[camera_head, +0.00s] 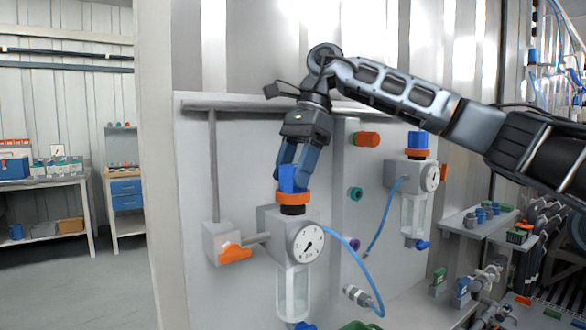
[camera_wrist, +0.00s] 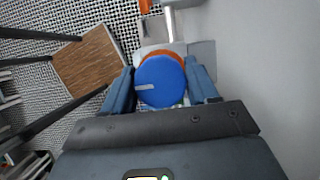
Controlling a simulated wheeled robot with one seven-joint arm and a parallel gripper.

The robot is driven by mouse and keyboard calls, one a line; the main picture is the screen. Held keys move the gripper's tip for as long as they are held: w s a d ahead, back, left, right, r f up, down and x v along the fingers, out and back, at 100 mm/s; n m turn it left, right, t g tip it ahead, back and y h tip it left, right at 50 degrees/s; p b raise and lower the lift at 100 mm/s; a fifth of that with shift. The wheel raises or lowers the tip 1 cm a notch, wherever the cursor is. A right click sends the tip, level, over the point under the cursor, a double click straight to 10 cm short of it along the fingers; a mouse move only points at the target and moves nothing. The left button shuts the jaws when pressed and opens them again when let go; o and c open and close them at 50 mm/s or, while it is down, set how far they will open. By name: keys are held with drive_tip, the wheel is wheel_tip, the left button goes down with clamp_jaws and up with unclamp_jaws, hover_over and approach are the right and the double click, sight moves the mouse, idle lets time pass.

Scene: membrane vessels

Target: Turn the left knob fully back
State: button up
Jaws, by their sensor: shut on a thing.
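The left knob (camera_head: 289,178) is blue and sits above an orange ring (camera_head: 293,197) on top of the left grey regulator body (camera_head: 273,222). A round dial (camera_head: 308,244) faces forward on that body, with a clear bowl (camera_head: 292,292) below. My gripper (camera_head: 296,166) comes down from above with its fingers on both sides of the knob. In the wrist view the knob's round blue top (camera_wrist: 160,80), with a small grey mark, lies between my two fingers (camera_wrist: 162,90). The gripper is shut on the knob. The finger contact faces are partly hidden.
A second regulator with a blue knob (camera_head: 418,140) and orange ring stands to the right. A blue hose (camera_head: 355,262) loops beside the left unit. An orange-handled valve (camera_head: 235,254) is at its left.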

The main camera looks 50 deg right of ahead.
drive_tip(key=o, duration=1)
drive_tip(key=shift+v, duration=3.9)
